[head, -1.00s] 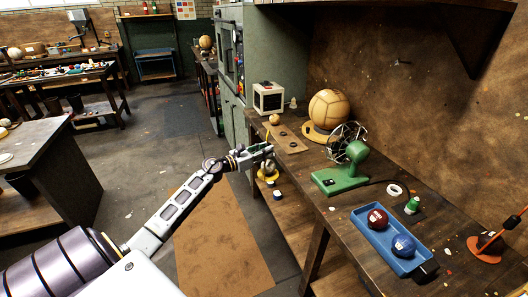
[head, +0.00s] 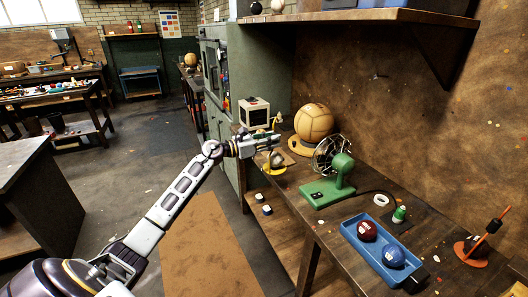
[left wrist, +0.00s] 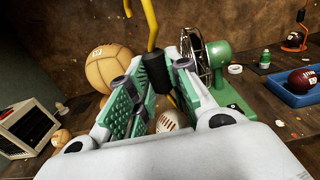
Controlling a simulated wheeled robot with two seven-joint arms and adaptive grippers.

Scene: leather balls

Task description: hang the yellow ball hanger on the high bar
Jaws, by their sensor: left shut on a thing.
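My left gripper (head: 273,141) is shut on the yellow ball hanger by its black grip (left wrist: 157,72). The hanger's bent yellow hook (left wrist: 150,25) rises above the fingers in the left wrist view. It also shows as a small hook above the gripper in the head view (head: 278,119). A pale ball (left wrist: 171,121) hangs below the fingers, partly hidden by them. In the head view, the ball and yellow lower part (head: 274,168) are beneath the gripper, near the bench's left edge. No high bar can be made out. My right gripper is not in view.
The bench (head: 325,217) holds a large tan ball (head: 313,121), a green fan (head: 330,180), a white box (head: 254,112) and a blue tray (head: 372,247) with red and blue balls. A wooden shelf (head: 350,16) with balls on it juts out above.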

